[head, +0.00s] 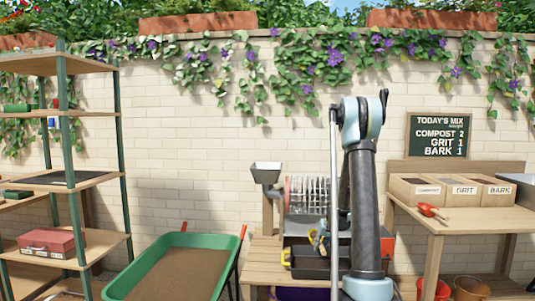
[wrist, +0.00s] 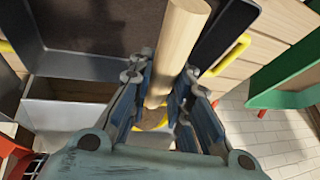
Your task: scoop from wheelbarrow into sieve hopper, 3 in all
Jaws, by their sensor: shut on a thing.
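The green wheelbarrow (head: 118,284) stands at the lower left in the head view, with brown loose material (head: 172,276) inside. The grey metal sieve hopper (head: 267,173) sits at the upper left end of the sieve drum (head: 307,195). In the wrist view my gripper (wrist: 163,82) is shut on a pale round wooden handle (wrist: 182,40). The handle's working end is hidden, so I cannot tell whether it carries anything. In the head view my arm covers most of the gripper area.
A black tray with yellow handles (head: 308,268) sits below the drum on the wooden bench (head: 262,254). A shelf (head: 75,182) stands left. A right-hand table (head: 450,222) holds labelled bins (head: 462,190) and a red scoop (head: 431,211). Pots (head: 470,288) stand beneath it.

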